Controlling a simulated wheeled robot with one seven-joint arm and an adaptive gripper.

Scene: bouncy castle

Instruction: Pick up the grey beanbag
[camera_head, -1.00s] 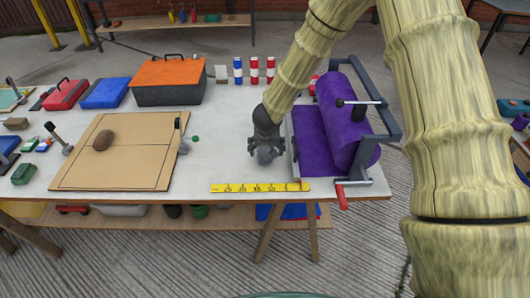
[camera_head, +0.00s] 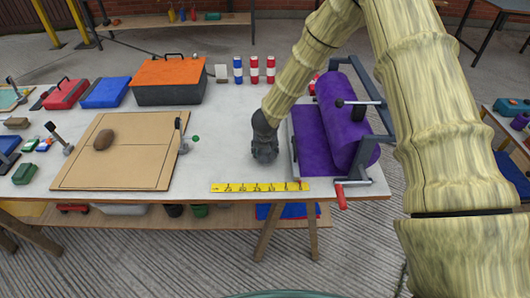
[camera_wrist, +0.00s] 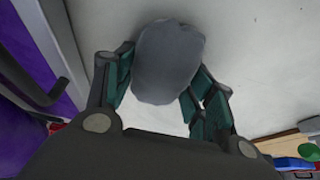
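The grey beanbag (camera_wrist: 168,62) is a rounded lump between the two fingers of my gripper (camera_wrist: 160,85) in the wrist view. The green-lined finger pads press against its left and right sides, so my gripper is shut on it. In the head view my gripper (camera_head: 264,154) points down at the white table, just left of the purple roller device. The beanbag is mostly hidden by the fingers there. Whether it still touches the table I cannot tell.
The purple roller device (camera_head: 310,135) stands close on the right, with a red handle at its front. A yellow ruler strip (camera_head: 260,187) lies along the front edge. A tan board (camera_head: 120,155) with a brown lump lies left. Striped cans (camera_head: 255,70) stand behind.

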